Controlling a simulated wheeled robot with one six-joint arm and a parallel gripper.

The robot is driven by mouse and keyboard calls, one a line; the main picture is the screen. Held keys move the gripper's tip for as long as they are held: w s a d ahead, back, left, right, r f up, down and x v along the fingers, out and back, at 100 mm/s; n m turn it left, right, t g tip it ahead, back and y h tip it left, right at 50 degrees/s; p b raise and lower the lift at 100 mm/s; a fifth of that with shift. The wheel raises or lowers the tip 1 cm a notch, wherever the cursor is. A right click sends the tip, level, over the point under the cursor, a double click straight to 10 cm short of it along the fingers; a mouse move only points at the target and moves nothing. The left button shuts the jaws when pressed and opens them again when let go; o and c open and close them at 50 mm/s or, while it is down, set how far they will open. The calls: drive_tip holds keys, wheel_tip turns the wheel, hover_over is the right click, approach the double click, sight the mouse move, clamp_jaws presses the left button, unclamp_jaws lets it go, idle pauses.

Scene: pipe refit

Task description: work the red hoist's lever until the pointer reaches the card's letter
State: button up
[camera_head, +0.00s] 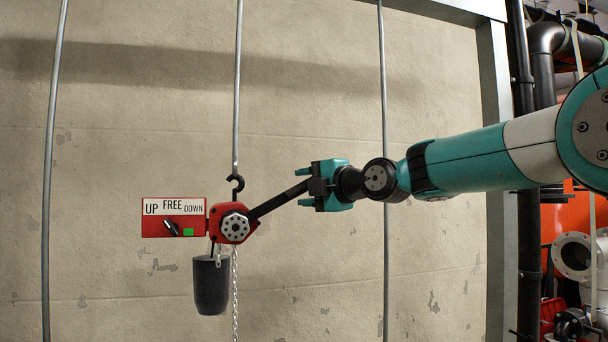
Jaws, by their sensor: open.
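The red hoist (234,223) hangs from a black hook (236,184) on a metal rod. Its dark lever (276,202) slants up to the right. My teal gripper (305,187) is open, fingers pointing left, with the lever's end between them; I cannot tell whether they touch it. A red plate (154,228) left of the hoist body carries a white strip (172,207) reading UP, FREE, DOWN. A small knob (171,228) below the strip tilts toward its upper left, and a green square (188,232) is beside it. I cannot make out a pointer or a card with a letter.
A dark cylindrical weight (211,286) hangs below the hoist, with a chain (235,290) beside it. More vertical rods (49,170) (384,150) stand before the beige wall. A grey frame post (495,180), pipes and orange equipment are at the right.

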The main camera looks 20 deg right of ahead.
drive_tip(key=a+f+m+t+b, duration=0.2)
drive_tip(key=f+m+b, duration=0.2)
drive_tip(key=f+b, duration=0.5)
drive_tip(key=w+a+f+m+t+b, duration=0.1)
drive_tip(key=a+f+m+t+b, duration=0.1)
drive_tip(key=f+b, duration=0.8)
drive_tip(key=shift+a+f+m+b, duration=0.3)
drive_tip(key=shift+a+f+m, duration=0.3)
drive_tip(key=shift+m, duration=0.5)
drive_tip(key=shift+r, duration=0.15)
drive_tip(key=shift+n+y, duration=0.4)
drive_tip(key=shift+n, duration=0.4)
drive_tip(key=shift+d+r, duration=1.4)
drive_tip(key=shift+d, duration=0.1)
drive_tip(key=shift+n+g, duration=0.7)
drive_tip(key=shift+n, duration=0.1)
drive_tip(key=shift+d+r+p, duration=0.3)
drive_tip(key=shift+d+r, duration=0.25)
drive_tip(key=shift+r, duration=0.35)
drive_tip(key=shift+d+r+p, duration=0.25)
drive_tip(key=shift+d+r, duration=0.25)
drive_tip(key=shift+r, duration=0.35)
